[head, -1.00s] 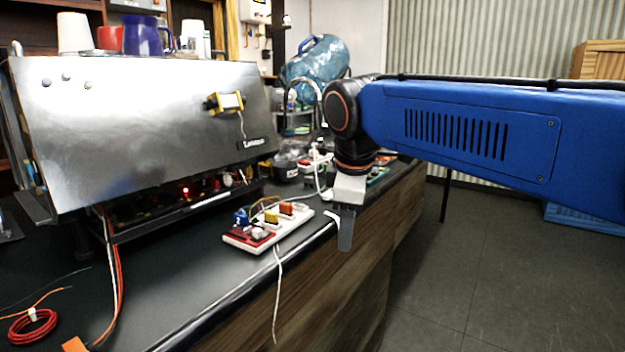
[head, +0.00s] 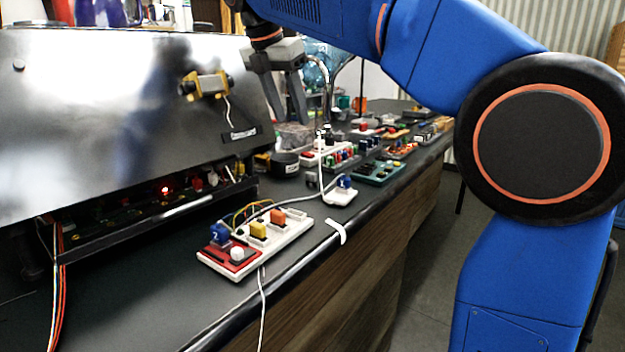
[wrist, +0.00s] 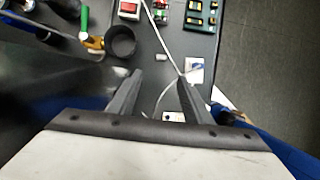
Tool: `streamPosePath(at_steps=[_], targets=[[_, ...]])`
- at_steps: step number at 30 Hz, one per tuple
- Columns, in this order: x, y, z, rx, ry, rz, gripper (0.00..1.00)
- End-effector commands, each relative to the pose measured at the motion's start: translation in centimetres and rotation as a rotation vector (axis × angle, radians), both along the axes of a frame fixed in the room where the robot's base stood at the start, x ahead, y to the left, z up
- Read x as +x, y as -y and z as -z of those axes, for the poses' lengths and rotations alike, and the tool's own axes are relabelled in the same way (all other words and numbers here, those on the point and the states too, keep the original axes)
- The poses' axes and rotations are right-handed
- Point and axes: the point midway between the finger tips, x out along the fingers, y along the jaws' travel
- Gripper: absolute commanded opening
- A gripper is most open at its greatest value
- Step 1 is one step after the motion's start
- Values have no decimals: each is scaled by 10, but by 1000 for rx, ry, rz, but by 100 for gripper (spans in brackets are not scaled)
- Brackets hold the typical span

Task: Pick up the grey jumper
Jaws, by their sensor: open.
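My gripper (head: 286,112) is open and empty, pointing down above the dark counter (head: 170,290) beside the steel machine. In the wrist view its two fingers (wrist: 160,77) stand apart. A small grey piece (wrist: 161,57), which looks like the grey jumper, lies on the counter just beyond the fingertips, between a black round cup and a small white board. It appears to show in the head view as a small grey block (head: 312,180) left of the white board. It is too small to make out its shape. The gripper is above it and apart from it.
The black round cup (wrist: 120,40) and the white board with a blue part (head: 341,190) flank the spot. A white cable (wrist: 163,42) runs close by. A white strip with coloured blocks (head: 262,240) lies nearer. The steel machine (head: 90,120) stands left; several boards crowd the counter behind.

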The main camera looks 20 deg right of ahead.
Motion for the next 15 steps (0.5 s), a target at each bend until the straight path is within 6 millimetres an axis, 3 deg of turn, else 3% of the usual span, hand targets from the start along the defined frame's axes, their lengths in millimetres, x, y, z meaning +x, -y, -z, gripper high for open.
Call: streamPosePath(at_steps=[15], targets=[[19,29,83,0,-2,5,45]])
